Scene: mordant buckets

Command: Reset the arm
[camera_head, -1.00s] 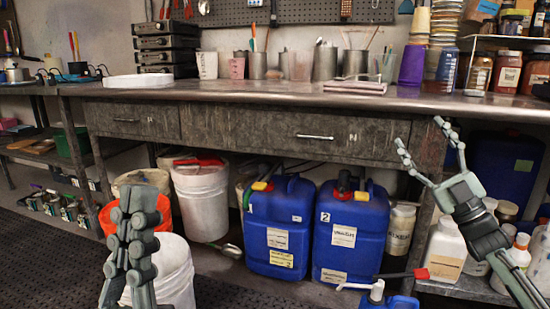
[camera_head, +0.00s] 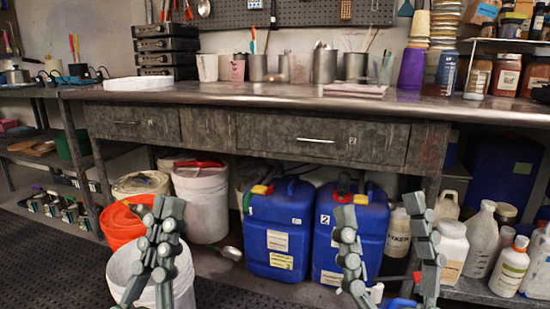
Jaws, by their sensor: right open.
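My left gripper (camera_head: 158,208) points up at the lower left, in front of the white bucket (camera_head: 192,285) and beside the orange bucket (camera_head: 118,225). Its fingers overlap in this view, so how far apart they are is unclear. My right gripper (camera_head: 383,209) stands upright at the lower right with its two fingers spread wide and nothing between them. It is in front of the right blue canister (camera_head: 352,240) and hides part of it. The gripper bases are cut off by the bottom edge.
A workbench (camera_head: 270,92) with drawers spans the view, with cups and jars on top. Below it are another white bucket (camera_head: 203,210), a left blue canister (camera_head: 278,230) and several bottles, including a white bottle (camera_head: 511,268) at the right. Black matting (camera_head: 45,255) is clear at the left.

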